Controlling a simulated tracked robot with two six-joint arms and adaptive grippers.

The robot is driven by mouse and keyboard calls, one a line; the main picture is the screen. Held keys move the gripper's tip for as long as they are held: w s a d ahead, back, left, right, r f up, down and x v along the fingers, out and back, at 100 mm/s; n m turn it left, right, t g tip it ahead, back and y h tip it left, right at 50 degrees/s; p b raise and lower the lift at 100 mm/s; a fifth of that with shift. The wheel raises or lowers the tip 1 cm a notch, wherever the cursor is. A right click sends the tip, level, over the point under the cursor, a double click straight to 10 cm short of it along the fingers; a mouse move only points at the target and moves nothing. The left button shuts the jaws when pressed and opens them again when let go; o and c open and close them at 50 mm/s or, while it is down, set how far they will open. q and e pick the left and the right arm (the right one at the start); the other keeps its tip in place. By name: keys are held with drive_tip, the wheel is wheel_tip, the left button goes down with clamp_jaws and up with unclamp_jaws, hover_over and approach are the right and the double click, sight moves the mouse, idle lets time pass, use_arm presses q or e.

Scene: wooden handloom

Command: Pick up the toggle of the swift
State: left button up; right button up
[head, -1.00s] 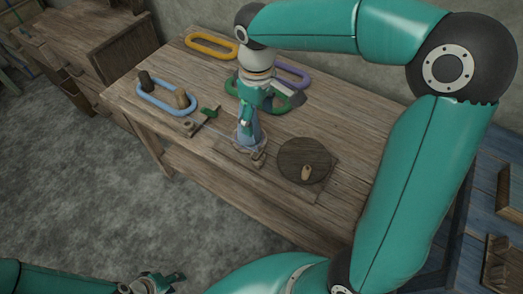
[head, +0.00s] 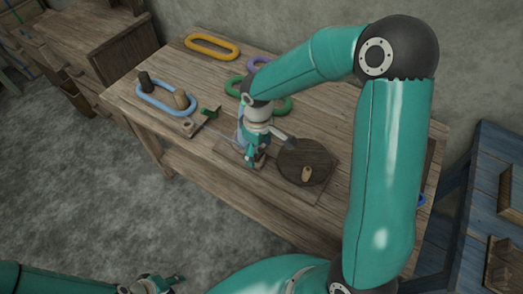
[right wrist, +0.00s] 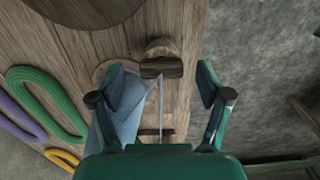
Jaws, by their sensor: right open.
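A small dark wooden crossbar (right wrist: 161,67), which looks like the toggle, sits on a rounded wooden piece near the table edge in the right wrist view. My right gripper (right wrist: 158,88) is open, with one finger on each side of the crossbar's line and empty space between them. A blue cone (right wrist: 122,100) stands beside the left finger, and a thin pale thread runs near the crossbar. In the head view my right gripper (head: 252,158) is at the table's front part and hides most of the cone and toggle. My left gripper (head: 155,285) is low at the bottom edge, away from the table.
A round dark disc (head: 304,162) with a light peg (head: 306,174) is right of my right gripper.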

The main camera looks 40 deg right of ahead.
drive_tip(key=shift+f, duration=0.5)
drive_tip(key=c, duration=0.8)
drive_tip(key=shift+c, duration=0.2)
